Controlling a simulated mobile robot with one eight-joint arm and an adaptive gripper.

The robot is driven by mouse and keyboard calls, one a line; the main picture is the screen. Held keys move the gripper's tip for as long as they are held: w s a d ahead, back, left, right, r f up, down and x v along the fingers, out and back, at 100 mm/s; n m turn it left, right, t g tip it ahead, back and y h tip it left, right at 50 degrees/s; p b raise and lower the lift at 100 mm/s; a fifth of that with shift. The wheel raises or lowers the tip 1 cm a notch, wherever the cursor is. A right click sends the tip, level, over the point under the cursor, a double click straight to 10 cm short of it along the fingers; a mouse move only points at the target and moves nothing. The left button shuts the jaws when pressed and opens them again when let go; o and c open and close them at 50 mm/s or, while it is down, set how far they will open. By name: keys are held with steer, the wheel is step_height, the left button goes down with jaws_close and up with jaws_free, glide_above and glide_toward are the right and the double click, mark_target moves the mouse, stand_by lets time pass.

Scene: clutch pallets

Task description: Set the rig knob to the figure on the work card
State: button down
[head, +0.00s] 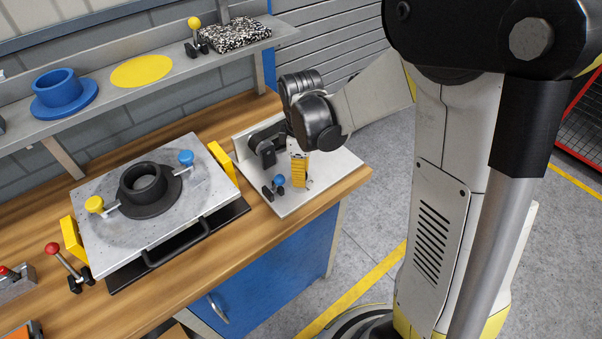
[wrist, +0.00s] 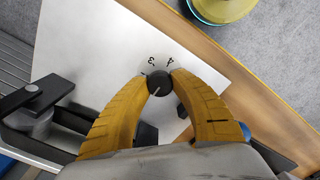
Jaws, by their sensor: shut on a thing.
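The rig knob (wrist: 158,84) is a small black round knob with a pale line on its top, on the pale rig plate (wrist: 95,45). Figures 3 and 4 are printed on the plate beyond the knob; other marks are hidden or too small to read. My gripper (wrist: 158,78) has its yellow fingertips closed on both sides of the knob. In the head view, my gripper (head: 299,180) points down over the rig plate (head: 318,195) at the bench's right end, and the knob is hidden there. I cannot make out a work card in either view.
A blue-handled lever (head: 278,182) stands just left of my gripper. A grey fixture plate (head: 115,235) with a black flanged ring (head: 150,185) lies further left on the wooden bench (head: 262,105). A shelf (head: 110,100) runs behind.

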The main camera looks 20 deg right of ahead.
steer(key=m, duration=0.5)
steer(key=shift+m, duration=0.4)
steer(key=m, duration=1.1)
steer(key=shift+m, duration=0.4)
steer(key=m, duration=0.5)
steer(key=shift+m, duration=0.3)
steer(key=c, duration=1)
jaws_free()
